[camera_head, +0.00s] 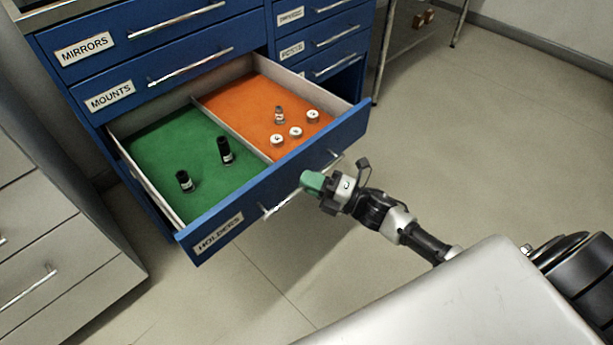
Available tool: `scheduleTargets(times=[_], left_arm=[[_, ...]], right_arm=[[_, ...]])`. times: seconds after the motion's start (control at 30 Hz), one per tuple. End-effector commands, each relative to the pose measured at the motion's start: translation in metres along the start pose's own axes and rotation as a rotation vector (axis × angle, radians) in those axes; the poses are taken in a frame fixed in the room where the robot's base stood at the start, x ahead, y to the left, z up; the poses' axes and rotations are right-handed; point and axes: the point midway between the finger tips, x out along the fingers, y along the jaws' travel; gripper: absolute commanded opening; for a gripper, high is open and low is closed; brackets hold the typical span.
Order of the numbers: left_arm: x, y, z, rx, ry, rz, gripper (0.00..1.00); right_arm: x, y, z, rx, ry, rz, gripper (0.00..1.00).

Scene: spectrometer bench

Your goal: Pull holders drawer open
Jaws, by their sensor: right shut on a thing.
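The blue holders drawer (187,243) is pulled well out of the cabinet, with its inside showing. Its left compartment (150,150) has a green lining with two black cylinders on it. Its right compartment (240,97) has an orange lining with several small silver and white pieces. A long silver handle (285,203) runs along the drawer front. My right gripper (312,183) is at the middle of this handle, shut on it; the green fingertips hide part of the bar. My left gripper is not in view.
Above are the shut mirrors drawer (150,32) and mounts drawer (190,64). More blue drawers (318,40) stand to the right. A grey drawer unit (60,250) stands at the left. The floor (480,140) is clear at the right.

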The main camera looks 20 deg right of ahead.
Motion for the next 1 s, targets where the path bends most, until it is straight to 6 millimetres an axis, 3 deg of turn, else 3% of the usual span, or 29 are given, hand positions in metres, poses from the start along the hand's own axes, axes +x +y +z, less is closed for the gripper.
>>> scheduleTargets(times=[0.37, 0.4, 0.53, 0.83, 1.0], left_arm=[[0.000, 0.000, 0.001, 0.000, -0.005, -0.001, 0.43], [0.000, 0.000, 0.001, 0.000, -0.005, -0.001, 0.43], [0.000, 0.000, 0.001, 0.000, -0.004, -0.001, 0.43], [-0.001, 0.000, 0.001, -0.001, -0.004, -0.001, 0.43], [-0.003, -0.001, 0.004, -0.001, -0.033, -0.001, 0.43]], right_arm=[[-0.001, 0.000, 0.000, 0.000, 0.000, -0.001, 0.00], [-0.001, 0.000, 0.000, 0.000, 0.000, -0.001, 0.19], [-0.001, 0.000, 0.000, 0.000, 0.000, -0.001, 0.36], [-0.003, 0.000, 0.000, 0.000, 0.000, -0.001, 0.36], [-0.025, 0.000, 0.000, 0.002, -0.001, -0.004, 0.36]])
